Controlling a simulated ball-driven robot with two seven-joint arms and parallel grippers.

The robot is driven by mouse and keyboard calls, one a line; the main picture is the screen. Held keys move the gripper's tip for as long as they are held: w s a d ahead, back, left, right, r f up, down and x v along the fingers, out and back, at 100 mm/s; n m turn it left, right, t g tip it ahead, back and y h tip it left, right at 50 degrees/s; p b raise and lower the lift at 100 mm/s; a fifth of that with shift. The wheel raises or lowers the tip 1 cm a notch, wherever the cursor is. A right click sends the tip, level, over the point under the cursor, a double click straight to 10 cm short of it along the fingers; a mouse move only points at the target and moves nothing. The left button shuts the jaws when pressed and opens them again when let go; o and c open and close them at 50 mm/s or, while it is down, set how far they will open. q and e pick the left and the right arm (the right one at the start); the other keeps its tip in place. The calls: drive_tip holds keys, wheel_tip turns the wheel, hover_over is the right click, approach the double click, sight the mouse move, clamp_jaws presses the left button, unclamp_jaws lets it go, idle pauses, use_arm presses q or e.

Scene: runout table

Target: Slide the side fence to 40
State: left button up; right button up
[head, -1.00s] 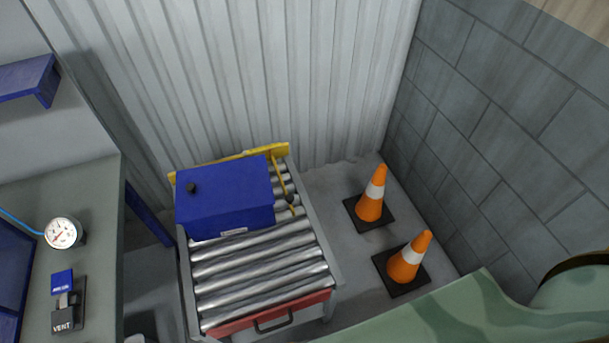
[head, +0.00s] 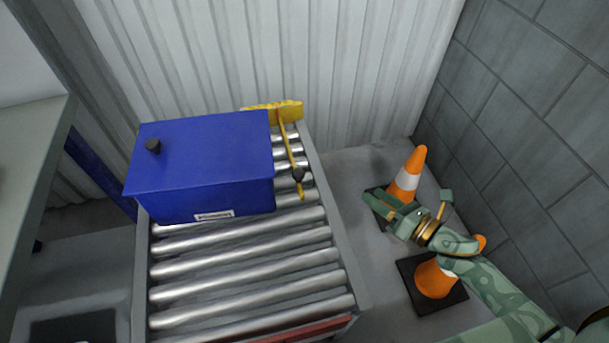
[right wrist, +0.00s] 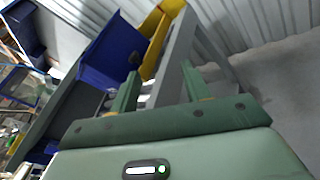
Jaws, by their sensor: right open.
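The side fence (head: 288,150) is a thin yellow bar with a dark knob (head: 298,174). It lies over the rollers, just right of the blue box (head: 205,160), and meets a yellow rail (head: 290,110) at the back. Any numbers on the rail are too small to read. My right gripper (head: 408,200) is open and empty, right of the roller table and apart from the fence. In the right wrist view its two fingers (right wrist: 158,85) are spread, with yellow parts (right wrist: 156,40) and the blue box (right wrist: 112,55) beyond them. My left gripper is out of view.
The roller table (head: 240,262) has bare rollers in front of the box. Two orange cones, one farther back (head: 406,175) and one nearer (head: 436,277), stand on the floor around my right arm. A block wall (head: 530,130) is at the right, a corrugated wall (head: 350,60) behind.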

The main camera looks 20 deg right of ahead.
sight(304, 175)
drive_tip(key=w+a+n+y+b, duration=0.1)
drive_tip(key=w+a+n+b, duration=0.1)
drive_tip(key=w+a+n, duration=0.1)
drive_tip(key=w+a+n+g+y+b, duration=0.1)
drive_tip(key=w+a+n+y+b, duration=0.1)
drive_tip(key=w+a, duration=0.3)
drive_tip(key=w+a+n+y+b, duration=0.1)
drive_tip(key=w+a+n+b, duration=0.1)
drive_tip(key=w+a+n, duration=0.2)
drive_tip(key=shift+a+n+g, duration=0.3)
drive_tip(key=shift+a+g, duration=0.1)
drive_tip(key=shift+a, duration=1.5)
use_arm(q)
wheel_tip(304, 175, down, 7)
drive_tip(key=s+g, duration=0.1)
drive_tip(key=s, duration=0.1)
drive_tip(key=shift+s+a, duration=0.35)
